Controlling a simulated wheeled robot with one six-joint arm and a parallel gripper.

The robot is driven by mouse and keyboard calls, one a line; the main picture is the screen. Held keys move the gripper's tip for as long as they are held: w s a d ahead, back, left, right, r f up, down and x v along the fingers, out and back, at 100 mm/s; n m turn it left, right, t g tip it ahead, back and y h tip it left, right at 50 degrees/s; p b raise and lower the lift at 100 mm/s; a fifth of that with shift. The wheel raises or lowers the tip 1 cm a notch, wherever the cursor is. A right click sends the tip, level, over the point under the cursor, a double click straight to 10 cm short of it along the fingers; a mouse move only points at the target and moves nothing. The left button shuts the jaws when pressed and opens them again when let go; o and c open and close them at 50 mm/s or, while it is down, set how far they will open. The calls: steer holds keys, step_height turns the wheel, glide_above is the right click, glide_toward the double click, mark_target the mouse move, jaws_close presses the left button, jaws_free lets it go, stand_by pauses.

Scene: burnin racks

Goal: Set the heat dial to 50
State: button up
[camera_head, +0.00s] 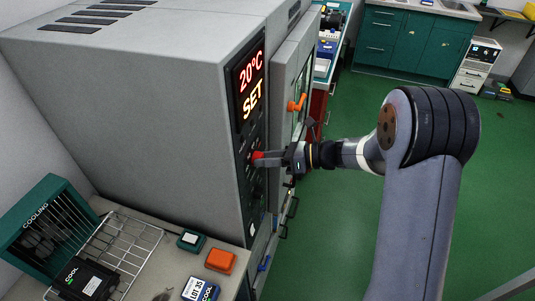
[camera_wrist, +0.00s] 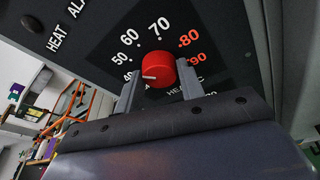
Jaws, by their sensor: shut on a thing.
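The red heat dial (camera_wrist: 161,66) sits on a black panel with a printed scale (camera_wrist: 159,27). Its white pointer mark faces left, towards the 40, below the 50. The dial also shows in the head view (camera_head: 258,155), on the front of the grey oven cabinet (camera_head: 150,100). My gripper (camera_wrist: 160,84) is shut on the dial, one finger on each side of it. In the head view my gripper (camera_head: 268,158) reaches the panel from the right. The lower part of the scale is hidden behind the fingers. A lit display (camera_head: 250,85) reads 20°C SET.
An orange handle (camera_head: 297,103) stands out on the cabinet front beyond the dial. A bench at lower left holds a wire rack (camera_head: 118,250), a teal cooling unit (camera_head: 45,222) and an orange block (camera_head: 220,260). Green floor (camera_head: 335,200) is clear to the right.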

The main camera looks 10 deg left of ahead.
stand_by(0.4)
steer(key=o, duration=1)
steer(key=b+v, duration=0.2)
steer(key=v, duration=0.8)
steer(key=shift+d+r, duration=0.15)
steer(key=shift+d, duration=0.25)
steer(key=shift+a, duration=0.15)
